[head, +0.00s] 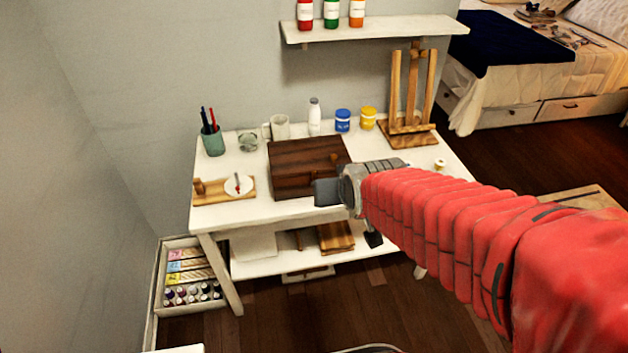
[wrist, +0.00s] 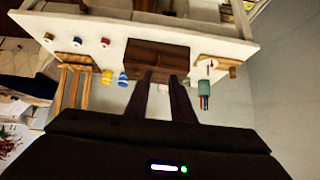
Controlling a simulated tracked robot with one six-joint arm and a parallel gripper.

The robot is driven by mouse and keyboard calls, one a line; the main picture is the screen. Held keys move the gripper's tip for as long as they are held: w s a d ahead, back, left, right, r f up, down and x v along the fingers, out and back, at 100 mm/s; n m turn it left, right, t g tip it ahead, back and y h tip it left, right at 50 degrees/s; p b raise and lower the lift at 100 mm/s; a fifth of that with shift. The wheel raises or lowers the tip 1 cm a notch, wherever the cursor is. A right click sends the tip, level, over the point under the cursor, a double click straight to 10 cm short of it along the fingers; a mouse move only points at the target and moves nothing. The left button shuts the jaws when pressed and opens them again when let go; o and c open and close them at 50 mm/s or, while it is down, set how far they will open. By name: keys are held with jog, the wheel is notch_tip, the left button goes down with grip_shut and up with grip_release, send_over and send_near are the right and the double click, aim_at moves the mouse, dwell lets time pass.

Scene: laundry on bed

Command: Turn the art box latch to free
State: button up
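The art box is a dark brown wooden box (head: 300,165), closed, on the white table (head: 226,222). In the wrist view the box (wrist: 157,54) shows beyond my fingertips. A small brown piece (head: 333,158) shows at the box's right part; it is too small to tell if it is the latch or how it is turned. My gripper (head: 347,215) is in front of the box's right front corner, and my wrist hides part of that side. In the wrist view my gripper (wrist: 162,79) has its two dark fingers apart with nothing between them.
On the table are a green pen cup (head: 213,142), a palette board (head: 222,190), a white bottle (head: 314,117), blue (head: 342,120) and yellow (head: 368,118) jars, and a wooden easel (head: 410,100). A wall shelf (head: 370,28) hangs above. A paint crate (head: 188,277) stands at lower left.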

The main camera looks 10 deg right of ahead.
jog(key=w+f+t, duration=0.2)
jog(key=w+f, duration=0.5)
jog(key=w, duration=0.1)
jog(key=t, duration=0.5)
send_near(314, 178)
jog(key=s+r, duration=0.1)
jog(key=s, duration=0.2)
jog(key=s+f+t, duration=0.1)
jog(key=s, duration=0.1)
jog(key=s+f+t, duration=0.1)
jog(key=s+f, duration=0.1)
jog(key=shift+a+f, duration=0.1)
jog(key=w, duration=1.3)
jog(key=shift+w, duration=0.4)
jog(key=shift+c, duration=0.5)
